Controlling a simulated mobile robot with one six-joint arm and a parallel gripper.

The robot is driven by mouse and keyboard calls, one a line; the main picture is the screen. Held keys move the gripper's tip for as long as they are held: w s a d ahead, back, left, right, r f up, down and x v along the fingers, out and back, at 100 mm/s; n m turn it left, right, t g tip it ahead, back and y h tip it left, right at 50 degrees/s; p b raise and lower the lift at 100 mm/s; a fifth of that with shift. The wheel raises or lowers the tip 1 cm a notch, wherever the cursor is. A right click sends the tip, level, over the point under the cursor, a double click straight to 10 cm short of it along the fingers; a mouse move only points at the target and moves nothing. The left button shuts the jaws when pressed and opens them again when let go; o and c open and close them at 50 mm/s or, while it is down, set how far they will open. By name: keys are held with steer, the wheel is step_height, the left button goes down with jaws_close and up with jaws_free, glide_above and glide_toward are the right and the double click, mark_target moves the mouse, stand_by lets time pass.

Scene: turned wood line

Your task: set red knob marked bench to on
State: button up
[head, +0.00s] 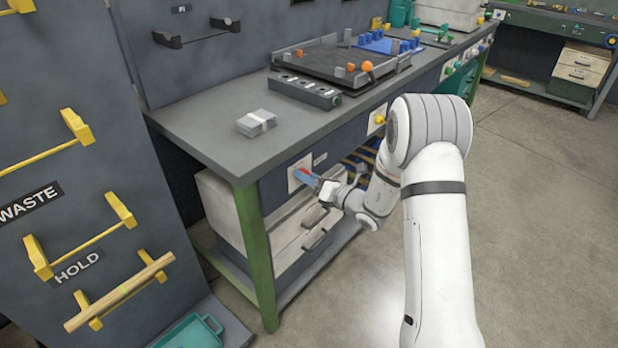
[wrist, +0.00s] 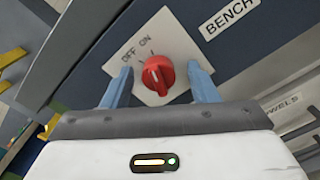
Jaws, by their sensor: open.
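The red knob (wrist: 157,74) sits on a white plate (wrist: 172,32) with the words OFF and ON, OFF to the left of ON. A sign reading BENCH (wrist: 228,17) is to its right. The knob's pale mark points up and left; I cannot tell surely which word it meets. My gripper (wrist: 159,70) is open, with one blue finger on each side of the knob and visible gaps. In the head view, my gripper (head: 313,181) is at the plate (head: 292,184) on the bench front and the knob (head: 303,171) shows only partly.
The grey bench top (head: 205,125) overhangs the panel, with a green leg (head: 257,255) to the left. Drawers (head: 290,240) lie below my gripper. A yellow knob (head: 379,119) is on the panel farther right. Open floor (head: 540,230) lies to the right.

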steer(key=shift+d, duration=0.1)
steer(key=v, duration=0.7)
steer(key=shift+s+d, duration=0.25)
